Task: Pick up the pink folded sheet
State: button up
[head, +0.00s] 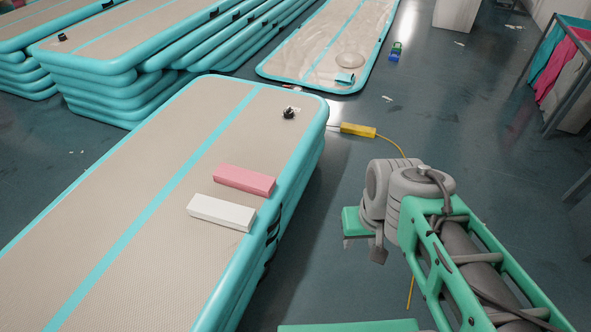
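A pink folded sheet (244,179), shaped like a flat oblong block, lies on the beige top of the nearest inflatable track stack (150,185), near its right edge. A white block of similar shape (221,212) lies just in front of it, with a narrow gap between them. My gripper (365,252) hangs at the end of my arm, to the right of the track and clear of the pink sheet. Its fingers are small and partly hidden, so I cannot tell whether it is open or shut. Nothing is visibly held.
A small black valve (289,113) sits near the track's far corner. A yellow box (358,130) with a cable lies on the floor. More stacked tracks (120,85) stand at back left. A rack with pink and teal cloth (562,70) stands at right. Space above the track is clear.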

aim_at(250, 182)
jog(key=z, duration=1.05)
jog(key=i, duration=1.45)
jog(key=u, duration=3.85)
